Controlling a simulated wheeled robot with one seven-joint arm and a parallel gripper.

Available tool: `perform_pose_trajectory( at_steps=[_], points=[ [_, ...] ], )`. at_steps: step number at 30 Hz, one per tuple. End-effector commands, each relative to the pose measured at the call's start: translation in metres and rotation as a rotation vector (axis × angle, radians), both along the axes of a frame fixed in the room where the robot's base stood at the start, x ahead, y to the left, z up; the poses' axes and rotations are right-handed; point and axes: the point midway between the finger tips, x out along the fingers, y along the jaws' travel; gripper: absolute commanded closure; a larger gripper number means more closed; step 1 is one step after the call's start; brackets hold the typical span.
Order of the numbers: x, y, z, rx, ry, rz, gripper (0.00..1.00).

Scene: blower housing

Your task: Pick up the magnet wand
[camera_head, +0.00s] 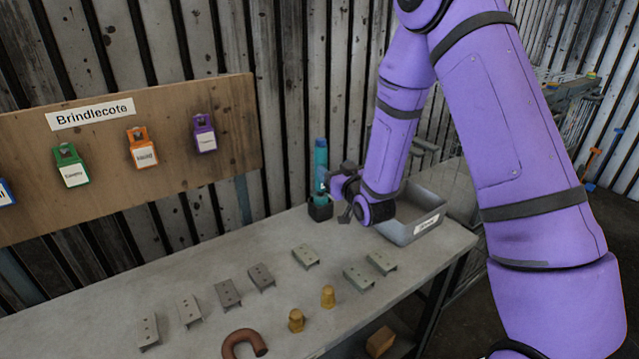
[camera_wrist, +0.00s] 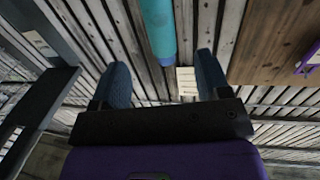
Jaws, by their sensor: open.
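The magnet wand looks to be the upright teal cylinder (camera_head: 321,160) at the back of the workbench. Its lower end is in a small black holder (camera_head: 320,209). My gripper (camera_head: 338,187) is just right of the wand's lower part in the head view, partly in front of it. In the wrist view the teal cylinder (camera_wrist: 158,30) lies in line with the gap between my two open fingers (camera_wrist: 163,75), mostly past their tips. Nothing is held. I cannot tell how far the wand is from the fingers.
A grey labelled bin (camera_head: 412,230) stands right of my gripper. Several metal brackets (camera_head: 228,292), two brass-coloured pieces (camera_head: 328,296) and a brown horseshoe-shaped piece (camera_head: 240,340) lie on the workbench (camera_head: 190,270). A wooden board (camera_head: 105,180) with coloured padlock-like tags is at the left.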

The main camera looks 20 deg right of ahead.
Motion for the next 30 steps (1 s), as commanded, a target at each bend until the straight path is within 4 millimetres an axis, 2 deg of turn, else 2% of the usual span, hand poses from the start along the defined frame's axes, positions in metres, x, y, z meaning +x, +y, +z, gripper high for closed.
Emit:
perform_pose_trajectory(
  at_steps=[4, 12, 20, 30],
  points=[
    [0.008, 0.002, -0.004, 0.003, -0.015, 0.002, 0.30],
    [0.045, 0.008, -0.003, 0.003, -0.016, 0.001, 0.30],
    [0.063, 0.011, -0.002, 0.003, -0.015, 0.001, 0.30],
    [0.103, 0.017, -0.001, 0.003, -0.014, 0.001, 0.30]
  ],
)
